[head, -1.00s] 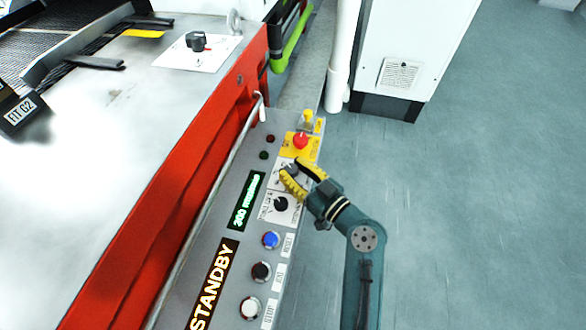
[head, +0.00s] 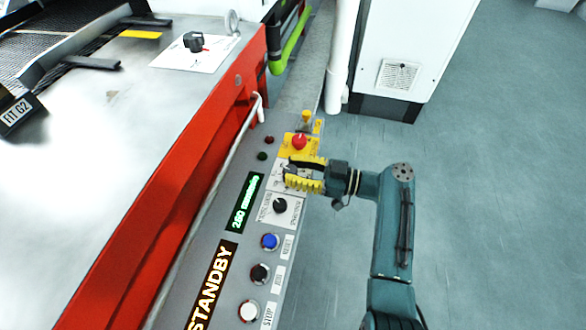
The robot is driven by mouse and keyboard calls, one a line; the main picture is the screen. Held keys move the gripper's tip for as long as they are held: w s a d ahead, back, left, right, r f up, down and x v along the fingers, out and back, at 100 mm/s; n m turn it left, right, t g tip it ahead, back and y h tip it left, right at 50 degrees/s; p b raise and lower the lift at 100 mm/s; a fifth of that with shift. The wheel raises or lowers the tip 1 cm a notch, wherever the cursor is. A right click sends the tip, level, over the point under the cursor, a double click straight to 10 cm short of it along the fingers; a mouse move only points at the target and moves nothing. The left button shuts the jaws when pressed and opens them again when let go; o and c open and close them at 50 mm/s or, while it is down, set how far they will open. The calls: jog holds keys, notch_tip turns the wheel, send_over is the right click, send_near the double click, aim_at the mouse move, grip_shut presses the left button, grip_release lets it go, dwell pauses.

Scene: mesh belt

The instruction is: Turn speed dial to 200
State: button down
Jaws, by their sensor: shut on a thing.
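My gripper (head: 292,173) has yellow ribbed fingers and sits over the upper dial plate of the control panel (head: 220,218). It is shut on the dial there, with one finger on the far side and one on the near side. The dial is mostly hidden by the fingers, so its pointer cannot be read. A green digital display (head: 245,203) beside it shows a number starting with 2, perhaps 250, with small blurred text after it. A dark amber display (head: 213,285) below reads STANDBY.
A red emergency button (head: 299,142) on a yellow plate stands just beyond my gripper. A black selector knob (head: 280,205) is just nearer. Blue (head: 270,241), black (head: 260,273) and white (head: 249,310) buttons follow. The floor at right is open.

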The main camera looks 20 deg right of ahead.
jog(key=shift+f+n+g+y, duration=0.15)
jog(key=shift+n+g+y, duration=0.25)
jog(key=shift+g, duration=0.1)
jog(key=c, duration=0.6)
grip_release()
jog(key=shift+a, duration=0.1)
jog(key=shift+c, duration=0.2)
jog(key=v, duration=0.7)
jog(key=shift+d, duration=0.25)
jog(key=shift+s, duration=0.15)
